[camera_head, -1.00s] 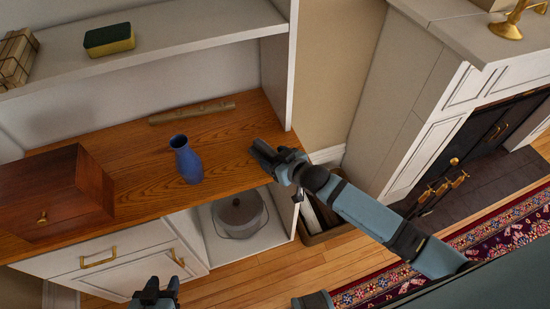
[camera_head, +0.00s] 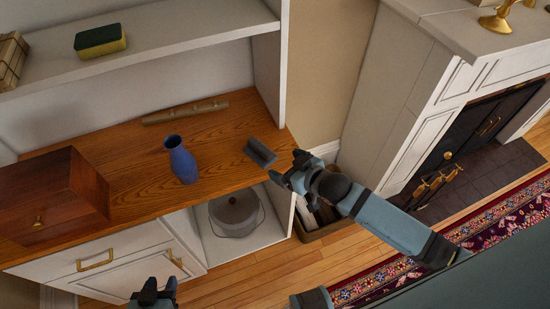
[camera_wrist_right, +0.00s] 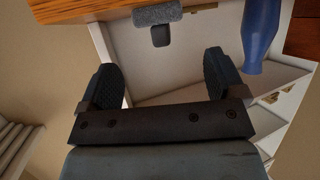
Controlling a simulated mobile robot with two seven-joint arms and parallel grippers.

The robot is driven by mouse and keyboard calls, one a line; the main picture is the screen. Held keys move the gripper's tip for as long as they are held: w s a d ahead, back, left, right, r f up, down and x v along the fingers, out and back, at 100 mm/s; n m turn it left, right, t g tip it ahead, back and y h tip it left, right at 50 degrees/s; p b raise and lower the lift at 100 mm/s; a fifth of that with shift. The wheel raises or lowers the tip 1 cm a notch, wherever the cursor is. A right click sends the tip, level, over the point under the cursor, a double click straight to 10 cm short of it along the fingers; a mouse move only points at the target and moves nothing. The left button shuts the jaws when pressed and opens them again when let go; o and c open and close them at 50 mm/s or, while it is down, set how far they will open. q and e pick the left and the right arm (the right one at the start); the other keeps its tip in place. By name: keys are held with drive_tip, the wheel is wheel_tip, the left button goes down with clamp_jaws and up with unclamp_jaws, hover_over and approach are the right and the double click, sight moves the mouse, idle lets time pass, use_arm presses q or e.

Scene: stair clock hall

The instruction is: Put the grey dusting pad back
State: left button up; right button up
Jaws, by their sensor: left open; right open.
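The grey dusting pad (camera_head: 260,152) rests on the wooden counter near its right end, beside the blue vase (camera_head: 181,160). In the right wrist view, the pad (camera_wrist_right: 157,15) shows at the top with a dark block on its near side. My right gripper (camera_head: 288,167) is open and empty, just off the pad toward the counter's front right corner. In the wrist view its two fingers (camera_wrist_right: 160,72) stand wide apart, with the pad beyond them, not between them. My left gripper (camera_head: 153,287) is open and empty, low in front of the cabinet.
A wooden box (camera_head: 50,195) stands at the counter's left, and a peg rail (camera_head: 186,113) lies at the back. A sponge (camera_head: 100,40) sits on the upper shelf. A lidded pot (camera_head: 236,214) stands in the cubby below. A white upright panel (camera_head: 268,65) rises behind the pad.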

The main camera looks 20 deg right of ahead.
drive_tip(key=s+f+m+h, duration=0.1)
drive_tip(key=s+f, duration=0.2)
drive_tip(key=s, duration=0.5)
drive_tip(key=s+f+m+g+h, duration=0.1)
drive_tip(key=s+f, duration=0.3)
drive_tip(key=s, duration=0.5)
drive_tip(key=shift+s+a+f, duration=0.15)
drive_tip(key=shift+a+f, duration=0.05)
drive_tip(key=shift+f, duration=0.1)
